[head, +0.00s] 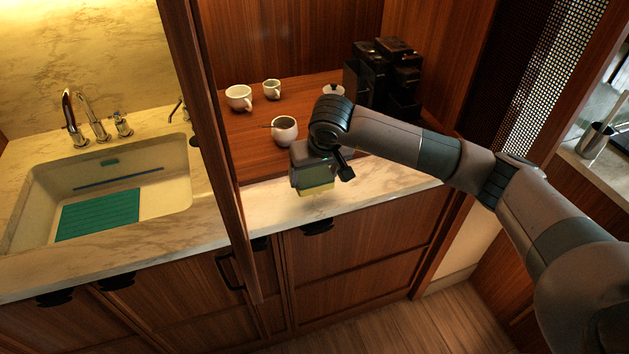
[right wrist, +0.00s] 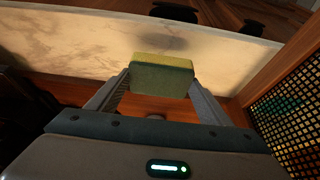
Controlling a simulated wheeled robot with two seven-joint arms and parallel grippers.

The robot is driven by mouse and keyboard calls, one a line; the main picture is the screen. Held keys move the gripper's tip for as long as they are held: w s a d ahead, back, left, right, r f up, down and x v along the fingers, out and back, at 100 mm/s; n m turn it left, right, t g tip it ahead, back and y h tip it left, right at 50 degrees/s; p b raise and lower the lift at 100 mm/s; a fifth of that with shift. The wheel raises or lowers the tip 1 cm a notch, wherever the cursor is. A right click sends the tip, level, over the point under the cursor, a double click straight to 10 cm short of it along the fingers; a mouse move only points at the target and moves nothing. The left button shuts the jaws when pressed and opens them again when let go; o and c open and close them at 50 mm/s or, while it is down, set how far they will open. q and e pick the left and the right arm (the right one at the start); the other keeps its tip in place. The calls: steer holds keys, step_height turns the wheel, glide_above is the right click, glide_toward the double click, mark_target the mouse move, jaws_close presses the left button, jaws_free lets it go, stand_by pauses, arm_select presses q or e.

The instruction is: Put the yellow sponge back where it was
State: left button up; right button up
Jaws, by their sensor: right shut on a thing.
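The yellow sponge (head: 318,190) shows in the head view just below my right gripper (head: 314,183), over the front marble strip of the counter. In the right wrist view the sponge (right wrist: 161,78) has a yellow layer and a dark green layer. My right gripper (right wrist: 160,92) is shut on it, one finger at each side. A soft shadow on the marble beside it suggests that it is held above the surface, but the height is hard to tell. My left gripper is not in view.
A sink (head: 112,192) with a teal mat (head: 98,214) is at left, past an upright wooden divider (head: 212,130). White cups (head: 284,131) and a black coffee machine (head: 386,76) stand on the wooden counter behind my gripper. The marble strip (head: 395,184) right of the sponge is clear.

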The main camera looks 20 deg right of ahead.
mark_target(316, 181)
stand_by(0.3)
step_height(316, 181, down, 3)
steer(key=shift+f+p, duration=0.1)
steer(key=shift+p, duration=1)
steer(key=shift+f, duration=0.4)
steer(key=shift+f, duration=0.2)
steer(key=o, duration=1)
steer(key=shift+c, duration=0.2)
steer(key=shift+r, duration=0.15)
